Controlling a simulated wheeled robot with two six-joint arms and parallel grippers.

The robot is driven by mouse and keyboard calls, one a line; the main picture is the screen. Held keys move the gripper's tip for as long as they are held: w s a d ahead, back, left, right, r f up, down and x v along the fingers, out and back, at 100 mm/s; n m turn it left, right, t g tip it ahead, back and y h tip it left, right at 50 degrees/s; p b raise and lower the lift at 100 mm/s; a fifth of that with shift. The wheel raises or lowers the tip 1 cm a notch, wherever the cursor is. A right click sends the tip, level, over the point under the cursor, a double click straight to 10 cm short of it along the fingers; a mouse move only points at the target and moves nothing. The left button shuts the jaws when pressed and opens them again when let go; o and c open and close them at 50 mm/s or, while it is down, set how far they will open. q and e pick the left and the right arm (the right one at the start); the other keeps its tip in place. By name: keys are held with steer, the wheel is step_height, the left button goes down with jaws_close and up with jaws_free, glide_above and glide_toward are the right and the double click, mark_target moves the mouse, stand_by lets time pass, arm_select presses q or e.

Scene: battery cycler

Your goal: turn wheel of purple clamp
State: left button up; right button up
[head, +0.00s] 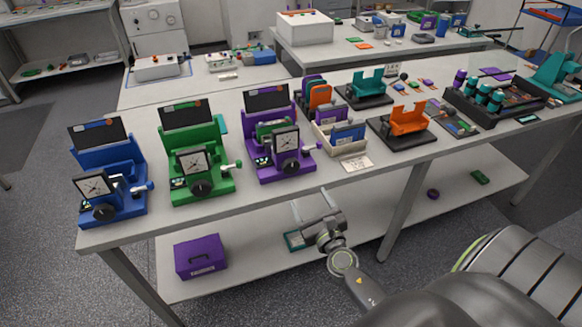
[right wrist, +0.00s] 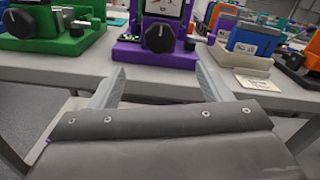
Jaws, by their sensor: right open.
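The purple clamp (head: 281,150) stands upright on the bench, right of the green clamp (head: 197,165) and the blue clamp (head: 108,180). Its black wheel (head: 292,166) is at the lower front, below a white dial. In the right wrist view the black wheel (right wrist: 160,38) shows ahead, between and beyond the fingertips. My right gripper (head: 315,199) is open and empty, in front of the bench edge and below the purple clamp, apart from it. It also shows in the right wrist view (right wrist: 158,78). My left gripper is not in view.
A bin with blue and grey cards (head: 344,140) and a white label card (head: 357,165) sit right of the purple clamp. An orange holder (head: 407,120) stands farther right. The bench front edge (right wrist: 150,87) lies close to my fingers. A purple box (head: 201,257) is on the lower shelf.

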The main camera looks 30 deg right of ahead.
mark_target(292, 168)
steer(key=x, duration=1.3)
steer(key=shift+w, duration=0.25)
steer(key=c, duration=1)
